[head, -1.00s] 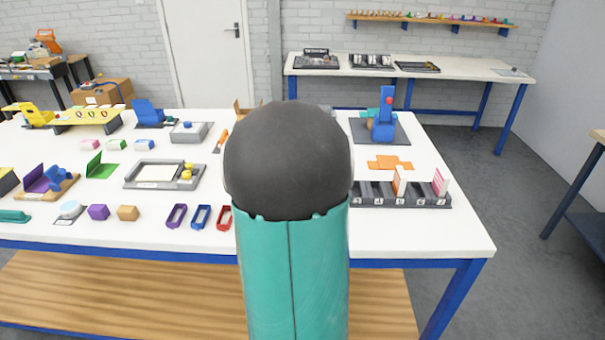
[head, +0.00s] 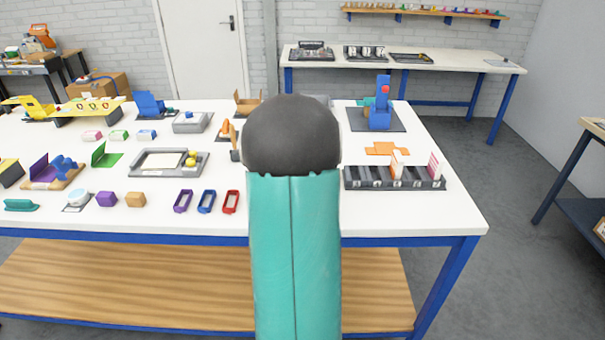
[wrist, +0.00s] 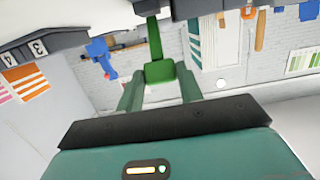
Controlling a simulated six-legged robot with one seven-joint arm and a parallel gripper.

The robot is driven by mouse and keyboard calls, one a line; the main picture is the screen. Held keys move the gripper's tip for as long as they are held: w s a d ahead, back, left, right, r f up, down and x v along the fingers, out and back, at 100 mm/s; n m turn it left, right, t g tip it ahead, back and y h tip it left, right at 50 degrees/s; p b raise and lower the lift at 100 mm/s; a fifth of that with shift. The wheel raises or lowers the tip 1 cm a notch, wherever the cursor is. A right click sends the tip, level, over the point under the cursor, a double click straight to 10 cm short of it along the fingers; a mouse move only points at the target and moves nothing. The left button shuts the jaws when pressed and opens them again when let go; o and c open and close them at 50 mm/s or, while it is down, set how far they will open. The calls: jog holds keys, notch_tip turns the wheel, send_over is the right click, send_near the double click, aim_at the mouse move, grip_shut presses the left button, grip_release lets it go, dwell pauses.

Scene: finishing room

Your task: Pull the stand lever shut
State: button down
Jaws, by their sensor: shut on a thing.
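A bright green lever-like piece (wrist: 156,68) shows in the wrist view, with a narrow bar running up to a dark part at the top edge. I take it to be the stand lever. My gripper (wrist: 160,82) has its two teal fingers on either side of this piece and is shut on it. In the head view my own arm covers the gripper, the lever and the stand below it, so how far the lever is swung cannot be told.
The white table (head: 440,213) holds a numbered rack (head: 394,185) right of my arm and a blue device with a red knob (head: 381,115) behind it. Red, blue and purple frames and a grey tray (head: 140,171) lie to the left. Bare tabletop shows along the front edge.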

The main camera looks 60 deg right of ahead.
jog(key=shift+f, duration=0.1)
dwell(0.3)
jog(key=c, duration=0.9)
grip_release()
jog(key=shift+a, duration=0.1)
